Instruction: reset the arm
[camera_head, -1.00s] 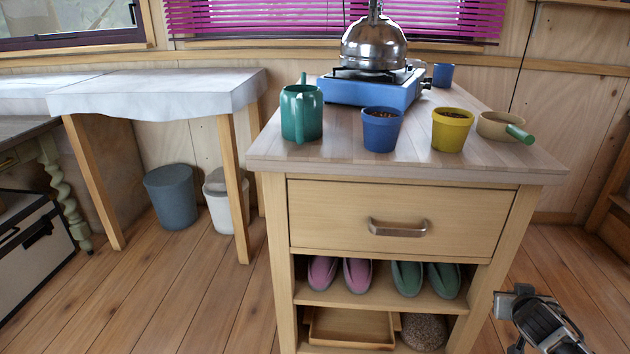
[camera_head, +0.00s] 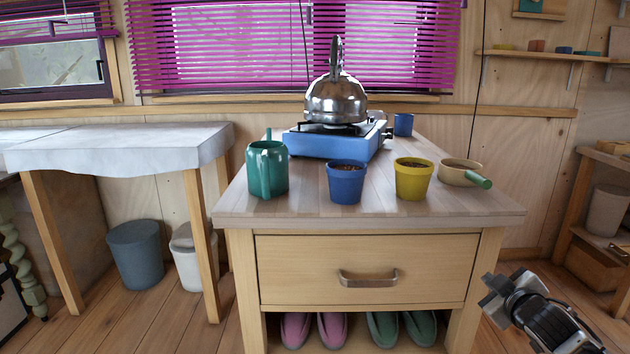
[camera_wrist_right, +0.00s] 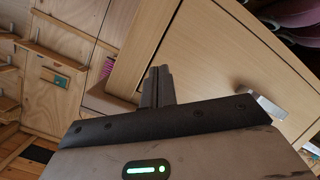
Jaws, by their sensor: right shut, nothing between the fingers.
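My right gripper (camera_head: 492,288) shows at the lower right of the head view, in front of and to the right of the wooden cabinet (camera_head: 368,215). It is apart from the cabinet and holds nothing. In the right wrist view its two fingers (camera_wrist_right: 157,85) are together, with the cabinet's drawer front (camera_wrist_right: 215,50) and metal handle (camera_wrist_right: 258,102) beyond them. My left gripper is not in either view.
On the cabinet top stand a green watering can (camera_head: 267,169), a blue pot (camera_head: 347,182), a yellow pot (camera_head: 413,178), a beige pan (camera_head: 459,172) and a kettle (camera_head: 336,101) on a blue stove (camera_head: 325,143). A wooden shelf unit (camera_head: 575,205) stands at the right.

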